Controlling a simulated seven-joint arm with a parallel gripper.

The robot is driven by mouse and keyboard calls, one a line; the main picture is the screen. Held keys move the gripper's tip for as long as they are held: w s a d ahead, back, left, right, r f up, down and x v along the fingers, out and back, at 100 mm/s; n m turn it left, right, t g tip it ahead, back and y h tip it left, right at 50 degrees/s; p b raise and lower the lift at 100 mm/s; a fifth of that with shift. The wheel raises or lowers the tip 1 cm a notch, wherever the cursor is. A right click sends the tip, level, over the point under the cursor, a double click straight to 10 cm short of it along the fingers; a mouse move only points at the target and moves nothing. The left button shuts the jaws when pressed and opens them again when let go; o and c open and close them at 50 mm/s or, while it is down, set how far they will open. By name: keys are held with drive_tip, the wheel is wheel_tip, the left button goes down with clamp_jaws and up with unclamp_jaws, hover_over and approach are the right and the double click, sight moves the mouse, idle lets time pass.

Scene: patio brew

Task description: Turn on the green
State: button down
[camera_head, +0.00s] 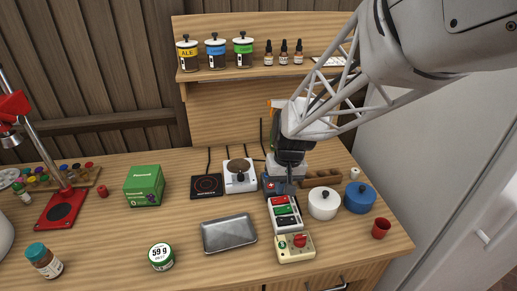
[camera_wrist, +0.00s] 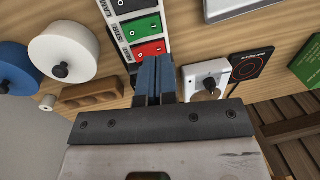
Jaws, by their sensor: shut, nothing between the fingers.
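A white switch panel (camera_head: 272,216) stands on the wooden table, with a red switch (camera_head: 279,201), a green switch (camera_head: 282,210) and black switches (camera_head: 287,222) in a column. In the wrist view the green switch (camera_wrist: 145,27) lies between the red switch (camera_wrist: 150,48) and a black one (camera_wrist: 137,4). My gripper (camera_wrist: 155,62) is shut and empty. In that view its blue fingertips lie at the red switch's near edge, with the green one just beyond. I cannot tell whether they touch the panel. In the head view my gripper (camera_head: 287,170) is behind the panel, its tips partly hidden.
A cream box with a red knob (camera_head: 299,240) stands in front of the panel. White (camera_head: 323,204) and blue (camera_head: 360,198) lidded pots stand to its right. A metal tray (camera_head: 229,234), white burner (camera_head: 240,177) and black hot plate (camera_head: 206,186) are to its left.

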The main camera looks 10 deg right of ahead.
wheel_tip(320, 180, up, 7)
drive_tip(key=shift+a, duration=0.45)
drive_tip(key=s+d+r+t, duration=0.1)
drive_tip(key=s+r, duration=0.2)
drive_tip(key=s, duration=0.6)
drive_tip(key=s+d+r+t+h, duration=0.1)
drive_tip(key=s+d+r, duration=0.1)
drive_tip(key=s, duration=0.7)
drive_tip(key=shift+s+d+r+t+h, duration=0.3)
drive_tip(key=shift+s+r, duration=0.1)
drive_tip(key=shift+r, duration=0.05)
idle(1.6)
